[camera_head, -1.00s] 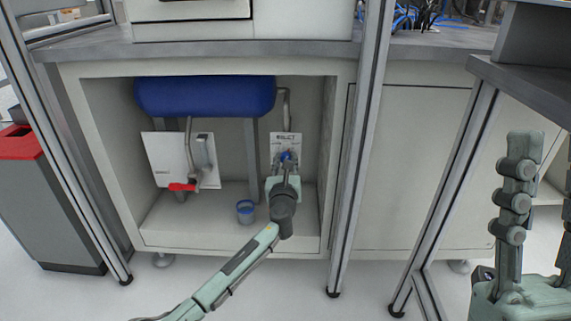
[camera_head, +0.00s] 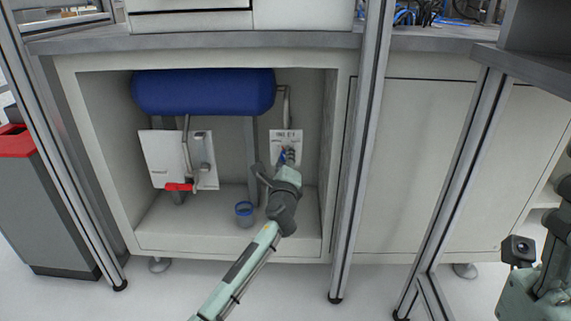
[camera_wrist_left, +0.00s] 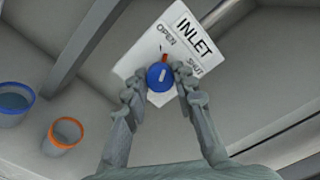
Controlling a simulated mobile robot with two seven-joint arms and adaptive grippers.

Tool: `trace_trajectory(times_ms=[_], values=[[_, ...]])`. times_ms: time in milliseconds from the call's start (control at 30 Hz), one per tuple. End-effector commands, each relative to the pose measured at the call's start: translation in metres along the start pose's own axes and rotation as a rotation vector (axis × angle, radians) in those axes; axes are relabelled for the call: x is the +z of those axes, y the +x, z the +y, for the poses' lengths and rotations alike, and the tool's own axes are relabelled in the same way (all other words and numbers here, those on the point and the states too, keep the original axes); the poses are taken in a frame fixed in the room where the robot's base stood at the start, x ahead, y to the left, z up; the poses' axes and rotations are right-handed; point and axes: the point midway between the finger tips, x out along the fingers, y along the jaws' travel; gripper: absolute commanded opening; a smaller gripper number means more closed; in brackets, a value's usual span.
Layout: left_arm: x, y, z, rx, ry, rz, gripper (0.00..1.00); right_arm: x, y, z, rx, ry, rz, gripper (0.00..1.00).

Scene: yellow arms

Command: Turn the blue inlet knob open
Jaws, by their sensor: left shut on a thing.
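The blue inlet knob (camera_wrist_left: 159,78) sits on a white plate (camera_wrist_left: 185,45) marked INLET, OPEN and SHUT. A small red pointer (camera_wrist_left: 164,58) shows at the knob's upper edge, between the two words. My left gripper (camera_wrist_left: 162,90) has a finger on each side of the knob and is shut on it. In the head view the left gripper (camera_head: 284,160) reaches into the cabinet at the plate, and little of the blue knob shows there. My right gripper (camera_head: 560,225) is cut off at the right edge, and its fingers cannot be made out.
A blue tank (camera_head: 204,92) hangs above in the open cabinet. A red-handled valve (camera_head: 180,187) is on the left panel. A blue cup (camera_head: 245,214) stands on the cabinet floor. A metal post (camera_head: 357,150) rises just right of the opening.

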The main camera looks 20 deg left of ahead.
Motion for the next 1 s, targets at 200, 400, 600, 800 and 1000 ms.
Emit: trace_trajectory(times_ms=[200, 400, 600, 800, 1000], values=[[-0.0008, -0.0003, 0.0017, 0.001, -0.155, -0.001, 0.00, 0.0033, -0.0019, -0.0004, -0.013, -0.004, 0.006, 0.40], [-0.0008, -0.0003, 0.0015, 0.002, -0.245, 0.000, 0.00, 0.0028, 0.0012, -0.0015, -0.031, -0.007, 0.022, 0.40], [-0.0004, -0.0003, 0.0010, 0.002, -0.290, 0.000, 0.00, 0.0040, 0.0028, -0.0030, -0.048, -0.009, 0.022, 0.40], [-0.0002, -0.0003, 0.0008, 0.002, -0.303, 0.000, 0.00, 0.0032, 0.0038, -0.0031, -0.049, -0.010, 0.027, 0.40], [-0.0002, -0.0003, 0.0008, 0.002, -0.303, 0.000, 0.00, 0.0028, 0.0039, -0.0029, -0.047, -0.010, 0.028, 0.40]])
